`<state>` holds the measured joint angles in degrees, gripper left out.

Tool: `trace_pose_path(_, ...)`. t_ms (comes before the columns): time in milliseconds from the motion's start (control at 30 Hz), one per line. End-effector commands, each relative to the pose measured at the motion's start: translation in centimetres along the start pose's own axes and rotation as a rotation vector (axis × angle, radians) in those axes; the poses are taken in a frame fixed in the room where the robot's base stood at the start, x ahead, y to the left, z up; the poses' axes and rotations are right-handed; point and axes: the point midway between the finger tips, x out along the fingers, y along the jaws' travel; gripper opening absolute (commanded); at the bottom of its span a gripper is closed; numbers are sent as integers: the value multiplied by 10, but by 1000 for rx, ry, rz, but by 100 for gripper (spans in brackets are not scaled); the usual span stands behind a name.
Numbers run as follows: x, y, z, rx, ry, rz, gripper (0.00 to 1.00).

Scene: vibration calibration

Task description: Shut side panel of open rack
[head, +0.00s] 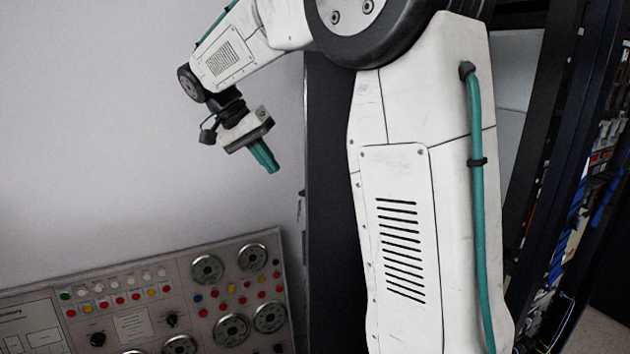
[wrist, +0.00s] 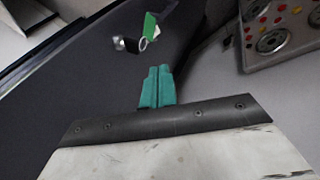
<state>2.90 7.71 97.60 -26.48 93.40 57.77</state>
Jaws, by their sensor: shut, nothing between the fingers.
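The dark side panel (head: 328,160) stands upright behind my arm in the head view, and my arm hides much of it. In the wrist view the dark panel (wrist: 75,85) fills the left and middle. A small metal lock (wrist: 119,43) with a ring and green tag (wrist: 150,24) is on it. The open rack (head: 580,200), with cables and equipment inside, is at the right of the head view. My gripper (head: 265,157) has teal fingers, shut and empty, left of the panel. In the wrist view the gripper (wrist: 157,85) points toward the panel, below the lock; I cannot tell any contact.
A control console (head: 130,310) with dials, buttons and lamps stands at the lower left of the head view. It also shows at the upper right of the wrist view (wrist: 285,35). A plain pale wall (head: 90,130) is behind it. Space around my gripper looks free.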

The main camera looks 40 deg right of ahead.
Motion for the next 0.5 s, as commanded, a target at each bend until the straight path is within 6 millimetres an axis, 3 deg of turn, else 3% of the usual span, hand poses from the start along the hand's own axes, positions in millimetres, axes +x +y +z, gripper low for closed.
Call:
trace_pose_path(100, -18, 7, -19, 217, 36, 41, 0)
trace_pose_path(233, -25, 16, -24, 359, 51, 63, 0)
trace_pose_path(367, -19, 19, -24, 404, 51, 71, 0)
trace_pose_path(500, 1, 21, -24, 406, 49, 72, 0)
